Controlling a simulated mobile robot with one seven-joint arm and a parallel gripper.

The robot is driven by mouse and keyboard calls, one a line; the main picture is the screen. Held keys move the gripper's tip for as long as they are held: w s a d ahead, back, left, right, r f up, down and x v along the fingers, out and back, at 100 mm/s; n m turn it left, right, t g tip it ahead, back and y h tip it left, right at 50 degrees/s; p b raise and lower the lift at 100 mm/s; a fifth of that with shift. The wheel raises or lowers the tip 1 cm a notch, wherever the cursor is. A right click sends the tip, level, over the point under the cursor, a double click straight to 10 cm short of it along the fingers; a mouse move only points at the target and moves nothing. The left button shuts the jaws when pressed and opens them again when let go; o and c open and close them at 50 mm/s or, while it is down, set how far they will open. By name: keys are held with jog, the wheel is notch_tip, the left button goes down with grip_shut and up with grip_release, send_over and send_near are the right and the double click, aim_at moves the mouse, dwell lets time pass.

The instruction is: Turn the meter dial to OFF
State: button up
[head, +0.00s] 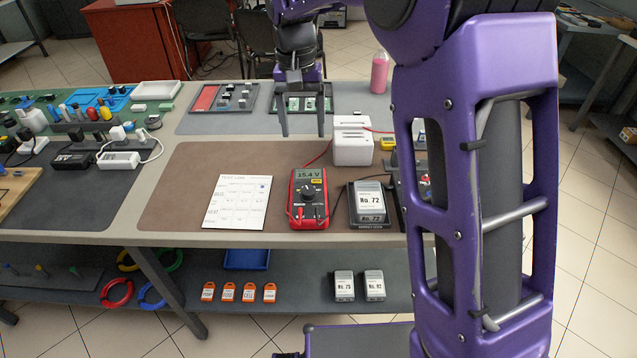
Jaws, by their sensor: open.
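The red multimeter (294,218) lies face up near the front edge of the bench, on the brown mat (188,165). Its screen (307,174) reads 15.4 V. Its dark round dial (307,194) sits below the screen; the pointer and the OFF mark are too small to read. My gripper (302,134) hangs above the bench, behind the meter in the picture, with its two fingers apart and pointing down. Nothing is between the fingers, and it is clear of the meter.
A white box (352,142) with red leads stands right of my gripper. A black holder with a No. 72 pack (369,199) is right of the meter, and a test log sheet (239,203) left. My purple arm hides the bench's right part. The mat's left side is bare.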

aim_at(308, 190)
jog(key=f, duration=0.5)
jog(key=f+b, duration=0.1)
jog(key=f, duration=0.5)
jog(key=f+b, duration=0.1)
jog(key=f, duration=0.5)
jog(key=shift+s+d, duration=0.1)
jog(key=shift+d, duration=0.2)
grip_shut()
